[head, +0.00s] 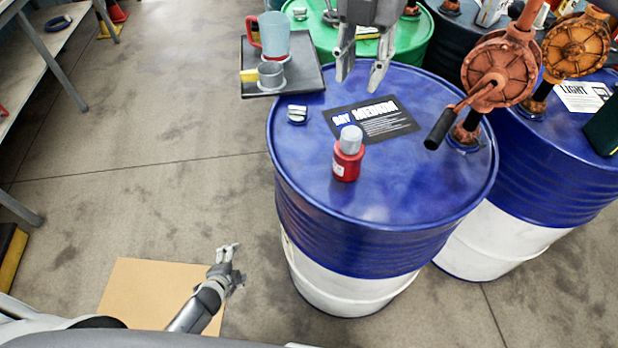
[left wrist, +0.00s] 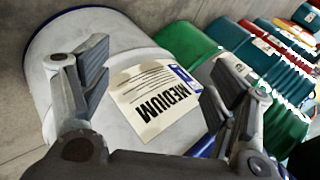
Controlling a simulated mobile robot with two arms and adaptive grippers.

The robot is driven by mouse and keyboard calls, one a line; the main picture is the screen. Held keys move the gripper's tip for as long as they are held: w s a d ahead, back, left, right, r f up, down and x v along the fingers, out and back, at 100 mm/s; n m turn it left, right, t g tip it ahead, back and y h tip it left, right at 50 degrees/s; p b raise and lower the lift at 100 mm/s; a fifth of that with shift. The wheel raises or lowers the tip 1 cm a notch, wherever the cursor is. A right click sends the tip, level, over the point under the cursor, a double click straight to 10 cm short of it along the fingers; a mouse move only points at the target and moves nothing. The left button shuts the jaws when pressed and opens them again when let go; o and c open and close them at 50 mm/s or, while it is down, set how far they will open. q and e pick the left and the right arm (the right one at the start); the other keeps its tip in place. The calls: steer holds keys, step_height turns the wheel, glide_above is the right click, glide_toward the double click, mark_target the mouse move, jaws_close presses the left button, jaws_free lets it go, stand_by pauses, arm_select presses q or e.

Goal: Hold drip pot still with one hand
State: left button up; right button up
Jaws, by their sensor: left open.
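A small grey metal pot (head: 271,75), probably the drip pot, sits upright on a dark tray (head: 306,78) at the upper left of the head view. My right gripper (head: 362,72) hangs over the back of the near blue drum, right of the tray and apart from the pot. Its fingers are spread and empty. My left gripper (head: 232,260) is low, left of the drum and well away from the tray. It is open and empty; in the left wrist view its fingers (left wrist: 160,85) are apart before a pale drum side labelled MEDIUM. The pot is not seen there.
A light blue jug (head: 275,38) with a red handle stands behind the pot. The near blue drum (head: 420,190) carries a red bottle (head: 347,158), a label (head: 372,120), a cap (head: 297,114) and a rusty hand pump (head: 500,68). The floor at left is mostly clear.

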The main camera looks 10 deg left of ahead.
arm_select(q)
steer(key=w+d+r+m+t+h, duration=0.1)
steer(key=w+r+m+t, duration=0.35)
steer(key=r, duration=0.75)
steer(key=w+r+m+t+h, duration=0.1)
steer(key=w+r+m, duration=0.65)
steer(key=r, duration=0.35)
steer(key=w+d+r+m+t+h, duration=0.1)
steer(key=w+r+m+t, duration=0.35)
steer(key=r, duration=0.75)
step_height(320, 180, up, 4)
steer(key=w+d+m+g+h, duration=0.1)
steer(key=w+d+m+h, duration=0.1)
steer(key=m, duration=0.2)
steer(key=m+g+h, duration=0.4)
steer(key=m+h, duration=0.3)
steer(key=m, duration=0.2)
glide_toward(338, 160)
steer(key=shift+x, duration=1.05)
steer(key=shift+d+r, duration=0.1)
steer(key=shift+d, duration=0.1)
steer(key=x, duration=1)
steer(key=shift+w, duration=0.3)
steer(key=shift+c, duration=0.4)
steer(key=c, duration=1.3)
